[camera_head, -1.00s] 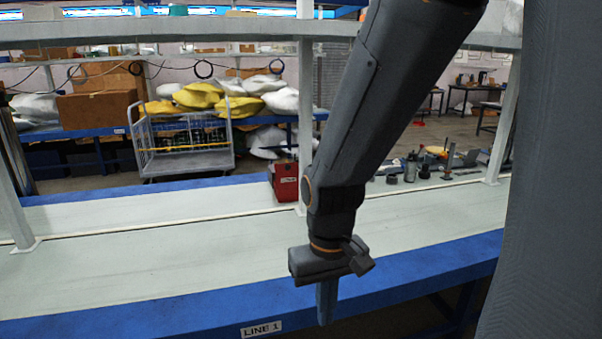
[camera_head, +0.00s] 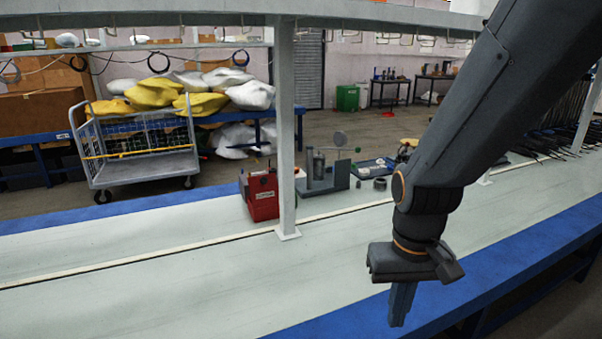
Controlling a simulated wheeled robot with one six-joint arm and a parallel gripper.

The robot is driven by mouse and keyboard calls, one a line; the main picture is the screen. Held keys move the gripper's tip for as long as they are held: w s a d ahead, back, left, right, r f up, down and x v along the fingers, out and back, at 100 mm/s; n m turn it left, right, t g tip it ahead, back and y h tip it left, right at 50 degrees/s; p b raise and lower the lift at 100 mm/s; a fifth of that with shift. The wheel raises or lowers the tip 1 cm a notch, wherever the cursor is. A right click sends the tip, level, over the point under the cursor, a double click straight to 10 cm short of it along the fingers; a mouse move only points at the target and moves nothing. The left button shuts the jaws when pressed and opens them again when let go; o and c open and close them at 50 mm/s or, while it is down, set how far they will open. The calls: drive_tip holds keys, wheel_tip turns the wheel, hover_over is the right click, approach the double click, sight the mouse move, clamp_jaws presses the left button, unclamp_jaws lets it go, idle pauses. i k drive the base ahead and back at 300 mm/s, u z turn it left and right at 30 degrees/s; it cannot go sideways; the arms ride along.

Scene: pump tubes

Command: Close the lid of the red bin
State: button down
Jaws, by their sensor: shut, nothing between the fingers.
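The red bin (camera_head: 263,196) is a small red box with a white label on its front. It stands on the far side of the white worktable, partly hidden by a white post at its right. A dark panel shows at its upper left; I cannot tell whether this is the lid or how far the lid is open. My gripper (camera_head: 400,308) points down at the lower right over the table's near blue edge. Its fingers are together and empty. It is nearer to me than the bin, to the bin's right, and well apart from it.
The white post (camera_head: 286,120) rises from the table beside the bin. Grey metal parts (camera_head: 322,175) and a blue tray (camera_head: 374,167) lie to its right. A wire cart (camera_head: 140,155) stands behind the table. The near white tabletop (camera_head: 180,275) is clear.

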sight(263, 189)
drive_tip(key=u, duration=0.1)
drive_tip(key=i, duration=1.15)
drive_tip(key=u, duration=0.5)
